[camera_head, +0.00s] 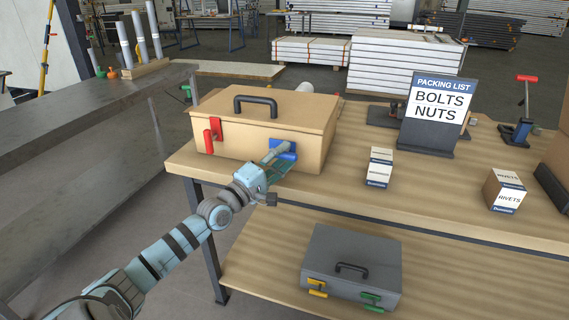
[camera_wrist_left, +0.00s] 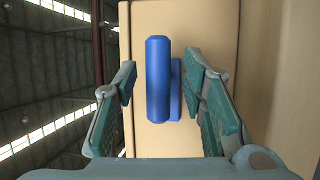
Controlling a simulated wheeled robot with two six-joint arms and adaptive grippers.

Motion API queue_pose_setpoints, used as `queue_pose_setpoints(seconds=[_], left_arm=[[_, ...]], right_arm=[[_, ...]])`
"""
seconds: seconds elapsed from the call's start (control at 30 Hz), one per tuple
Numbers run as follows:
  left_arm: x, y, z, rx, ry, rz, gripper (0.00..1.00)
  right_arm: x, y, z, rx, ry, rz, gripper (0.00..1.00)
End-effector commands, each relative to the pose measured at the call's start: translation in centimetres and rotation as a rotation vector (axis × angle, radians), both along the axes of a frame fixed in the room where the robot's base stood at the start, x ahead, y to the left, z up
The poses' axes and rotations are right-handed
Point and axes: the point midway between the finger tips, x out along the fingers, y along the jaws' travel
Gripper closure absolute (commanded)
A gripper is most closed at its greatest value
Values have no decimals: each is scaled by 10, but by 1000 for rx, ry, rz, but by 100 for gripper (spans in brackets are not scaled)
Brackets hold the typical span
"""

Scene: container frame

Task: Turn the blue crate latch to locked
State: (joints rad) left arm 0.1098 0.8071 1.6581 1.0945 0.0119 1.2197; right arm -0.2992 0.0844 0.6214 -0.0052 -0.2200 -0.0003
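The tan crate (camera_head: 262,108) stands on the table, with a dark handle on its lid. The blue latch (camera_head: 290,152) is on its front face towards the right, partly hidden by my left gripper (camera_head: 278,153). In the left wrist view the blue latch (camera_wrist_left: 158,80) is a rounded bar in front of a smaller blue part. My left gripper (camera_wrist_left: 161,78) is open, one finger on each side of the bar, with visible gaps on both sides. I cannot tell how far the fingers reach past it. My right gripper is not in view.
A red latch (camera_head: 212,132) is on the crate's front left. A grey case (camera_head: 352,262) with yellow and green latches sits on the lower shelf. Small boxes (camera_head: 379,168) and a packing-list sign (camera_head: 434,112) stand to the right. The tabletop edge runs below the crate.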

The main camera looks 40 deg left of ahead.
Motion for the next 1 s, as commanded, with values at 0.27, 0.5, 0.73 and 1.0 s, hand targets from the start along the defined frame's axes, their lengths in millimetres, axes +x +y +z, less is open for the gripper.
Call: queue_pose_setpoints(seconds=[0.27, 0.5, 0.73, 1.0], left_arm=[[7, -1, 2, 4, 0, -3, 62], [7, -1, 2, 3, 0, -2, 89], [7, -1, 2, 5, 0, -2, 100], [7, -1, 4, 55, 17, -3, 100]], right_arm=[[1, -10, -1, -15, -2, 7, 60], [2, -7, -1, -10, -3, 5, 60], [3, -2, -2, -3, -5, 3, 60], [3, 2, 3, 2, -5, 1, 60]])
